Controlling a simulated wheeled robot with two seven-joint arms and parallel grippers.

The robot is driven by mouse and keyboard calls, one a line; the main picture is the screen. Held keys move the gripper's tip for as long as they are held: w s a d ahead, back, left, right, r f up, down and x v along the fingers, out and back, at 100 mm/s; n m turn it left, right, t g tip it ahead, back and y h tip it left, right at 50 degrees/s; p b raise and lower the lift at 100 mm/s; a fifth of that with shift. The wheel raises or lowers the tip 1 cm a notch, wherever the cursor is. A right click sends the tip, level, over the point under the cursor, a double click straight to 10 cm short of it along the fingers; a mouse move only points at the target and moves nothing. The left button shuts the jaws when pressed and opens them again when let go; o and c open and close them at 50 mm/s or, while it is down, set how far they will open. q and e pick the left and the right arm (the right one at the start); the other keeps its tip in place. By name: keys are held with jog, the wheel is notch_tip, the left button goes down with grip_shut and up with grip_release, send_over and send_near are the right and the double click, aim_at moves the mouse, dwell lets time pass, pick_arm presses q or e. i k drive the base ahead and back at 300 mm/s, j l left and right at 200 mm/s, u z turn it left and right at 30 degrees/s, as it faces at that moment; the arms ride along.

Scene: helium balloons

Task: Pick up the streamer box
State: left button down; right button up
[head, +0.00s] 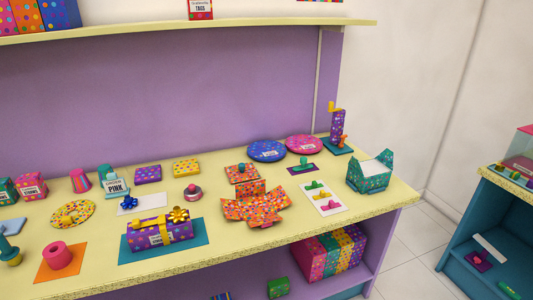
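Several boxes stand on the long yellow-topped counter (75,285), and I cannot read which one is labelled for streamers. A purple dotted box (152,237) with gold ribbon and bows lies on a blue mat (195,247) at the front; its white label is too small to read. A small pink dotted box (32,186) and a teal box (7,191), both with white labels, stand at the far left. An open teal dotted box (370,181) stands near the right end. Neither of my grippers is in view.
An unfolded orange dotted box (253,207) lies mid-counter. Blue (266,151) and pink (304,145) round dotted pieces lie behind it. A pink roll (59,257) sits on an orange mat at front left. Floor (408,265) shows at right.

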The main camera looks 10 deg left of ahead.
aim_at(165, 232)
jog(key=u, duration=1.2)
